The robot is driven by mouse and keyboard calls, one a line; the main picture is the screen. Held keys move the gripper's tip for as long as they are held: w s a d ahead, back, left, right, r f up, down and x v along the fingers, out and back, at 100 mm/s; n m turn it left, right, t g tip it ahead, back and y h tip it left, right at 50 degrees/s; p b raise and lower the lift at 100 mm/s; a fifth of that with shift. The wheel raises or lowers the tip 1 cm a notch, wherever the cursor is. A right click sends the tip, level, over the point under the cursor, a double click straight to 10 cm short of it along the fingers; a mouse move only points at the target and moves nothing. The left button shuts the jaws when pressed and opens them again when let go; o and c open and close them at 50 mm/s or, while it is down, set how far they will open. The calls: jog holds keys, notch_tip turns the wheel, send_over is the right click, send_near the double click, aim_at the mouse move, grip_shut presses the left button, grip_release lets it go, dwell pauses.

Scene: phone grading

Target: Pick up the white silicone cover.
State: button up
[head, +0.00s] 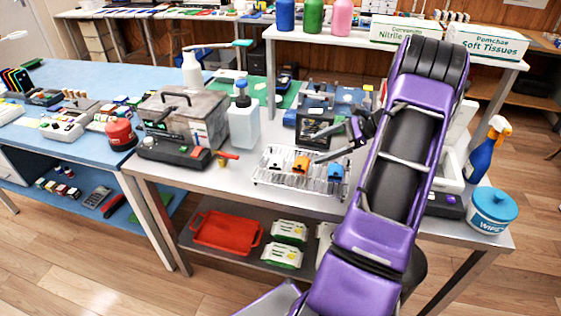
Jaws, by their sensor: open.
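I cannot clearly pick out the white silicone cover in the head view. A wire rack (262,180) on the white table holds several small phone-sized pieces. Among them are a pale piece with a dark patch (276,162), an orange one (300,165) and a blue one (335,172). The pale one may be the cover, but it is too small to tell. My gripper (319,146) is above the back right part of the rack, with its fingers pointing left. It is open, and I see nothing between the fingers. My purple arm hides the table to the right of the rack.
A grey tank (183,118), a clear bottle (244,118) and a black device (174,152) stand left of the rack. A blue spray bottle (484,150) and a wipes tub (493,211) stand at right. A red tray (226,231) is on the lower shelf.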

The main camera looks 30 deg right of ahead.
jog(key=s+d+m+t, duration=0.2)
jog(key=s+d, duration=0.1)
jog(key=shift+r+m+y, duration=0.15)
jog(key=shift+m+y, duration=0.15)
jog(key=shift+y, duration=0.1)
send_near(280, 160)
jog(key=x, duration=0.3)
jog(key=shift+w+a+b, duration=0.2)
jog(key=shift+w+b, duration=0.1)
jog(key=shift+b, duration=0.05)
jog(key=shift+x, duration=2.75)
jog(key=shift+s, duration=0.15)
jog(key=c, duration=1.3)
